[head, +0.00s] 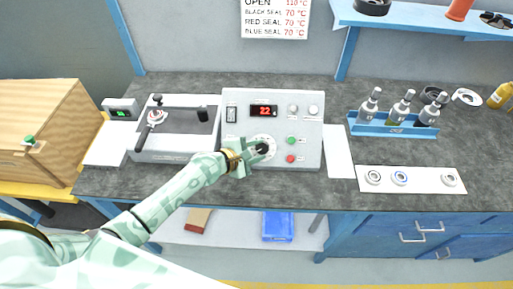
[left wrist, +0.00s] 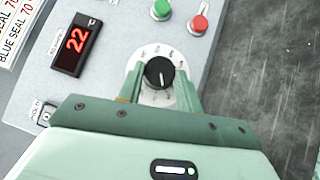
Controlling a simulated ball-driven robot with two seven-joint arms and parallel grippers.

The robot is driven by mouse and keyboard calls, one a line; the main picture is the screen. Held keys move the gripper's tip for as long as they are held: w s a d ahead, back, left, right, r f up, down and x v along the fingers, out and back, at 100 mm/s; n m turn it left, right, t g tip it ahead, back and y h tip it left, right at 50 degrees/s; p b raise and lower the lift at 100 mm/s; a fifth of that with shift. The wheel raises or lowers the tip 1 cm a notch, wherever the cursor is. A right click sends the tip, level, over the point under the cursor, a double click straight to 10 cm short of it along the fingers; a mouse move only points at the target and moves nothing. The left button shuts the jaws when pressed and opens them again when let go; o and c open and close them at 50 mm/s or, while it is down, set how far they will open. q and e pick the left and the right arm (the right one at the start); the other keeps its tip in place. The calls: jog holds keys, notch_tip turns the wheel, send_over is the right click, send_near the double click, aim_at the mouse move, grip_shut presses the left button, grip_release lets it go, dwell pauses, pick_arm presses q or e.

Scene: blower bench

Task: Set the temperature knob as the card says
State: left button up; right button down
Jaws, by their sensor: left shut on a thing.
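The temperature knob (left wrist: 159,73) is black with a white pointer line and sits on a white dial (left wrist: 150,52) on the grey control panel. My left gripper (left wrist: 160,85) has its fingers on both sides of the knob and is shut on it. In the head view the knob (head: 262,148) is partly covered by my left gripper (head: 250,153). The red display (head: 264,111) reads 22. The card (head: 275,18) on the wall lists OPEN 110 °C and black, red and blue seals at 70 °C; its top is cut off. My right gripper is not in view.
Green (head: 291,140) and red (head: 290,158) buttons sit right of the dial. A machine with a lever (head: 150,132) stands left of the panel. A blue rack (head: 392,125) with bottles and a white plate (head: 411,180) with rings are on the right.

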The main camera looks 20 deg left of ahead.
pick_arm(q)
jog(key=shift+w+a+r+m+g+p, duration=0.1)
jog(key=shift+r+m+g+p, duration=0.05)
jog(key=shift+m+g+p, duration=0.4)
jog(key=shift+w+r+m+g+p, duration=0.1)
jog(key=shift+m+g+p, duration=0.25)
jog(key=shift+m, duration=0.3)
jog(key=shift+m+g, duration=0.3)
jog(key=shift+m, duration=0.2)
jog(key=shift+f+p, duration=0.1)
jog(key=shift+p, duration=0.2)
jog(key=o, duration=1)
jog(key=p+v, duration=0.5)
jog(key=v, duration=1.1)
jog(key=shift+a, duration=0.35)
